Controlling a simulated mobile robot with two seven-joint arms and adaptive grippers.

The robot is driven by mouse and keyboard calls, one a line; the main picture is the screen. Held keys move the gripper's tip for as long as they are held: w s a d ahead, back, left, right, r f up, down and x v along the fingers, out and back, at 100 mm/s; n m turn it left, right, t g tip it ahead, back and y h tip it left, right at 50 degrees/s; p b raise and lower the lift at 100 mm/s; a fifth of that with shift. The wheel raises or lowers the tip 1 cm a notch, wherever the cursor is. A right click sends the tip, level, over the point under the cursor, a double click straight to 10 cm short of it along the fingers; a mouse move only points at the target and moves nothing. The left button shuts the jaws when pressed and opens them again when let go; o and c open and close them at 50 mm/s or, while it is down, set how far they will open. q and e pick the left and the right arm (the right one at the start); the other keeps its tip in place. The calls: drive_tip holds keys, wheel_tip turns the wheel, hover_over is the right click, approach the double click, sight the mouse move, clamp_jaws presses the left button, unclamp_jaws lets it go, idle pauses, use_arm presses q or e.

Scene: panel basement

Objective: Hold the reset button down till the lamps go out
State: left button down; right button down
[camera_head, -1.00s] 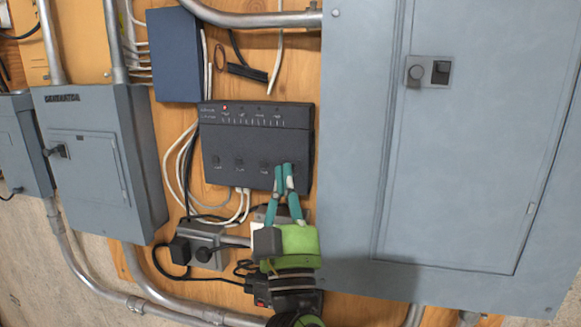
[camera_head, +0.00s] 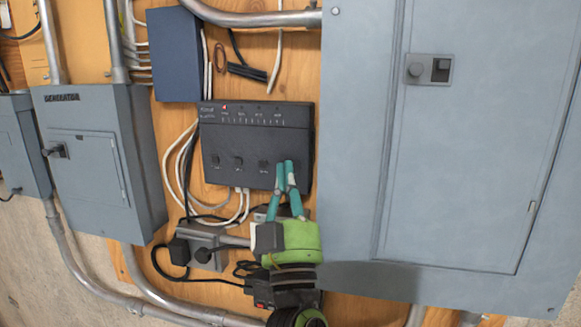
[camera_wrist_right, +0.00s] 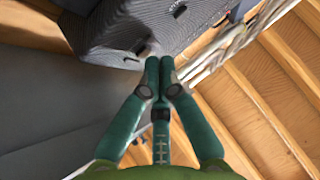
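My left gripper is not in view.
A large grey panel (camera_head: 470,150) stands close on the right. A grey generator box (camera_head: 90,150) is on the left, and a blue box (camera_head: 175,55) above. White cables (camera_head: 176,165) and a grey outlet box (camera_head: 208,240) are near my right arm.

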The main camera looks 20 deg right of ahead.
drive_tip(key=shift+w+d, duration=0.2)
drive_tip(key=shift+w, duration=0.15)
idle(3.7)
drive_tip(key=shift+s, duration=0.1)
idle(1.5)
drive_tip(key=shift+s+a+b, duration=0.4)
drive_tip(key=shift+s, duration=0.15)
drive_tip(key=shift+s+a+b, duration=0.2)
drive_tip(key=shift+s+a, duration=0.5)
drive_tip(key=shift+s, duration=0.35)
drive_tip(key=shift+s+a+b, duration=0.2)
drive_tip(key=shift+s+a, duration=0.5)
drive_tip(key=shift+s, duration=0.3)
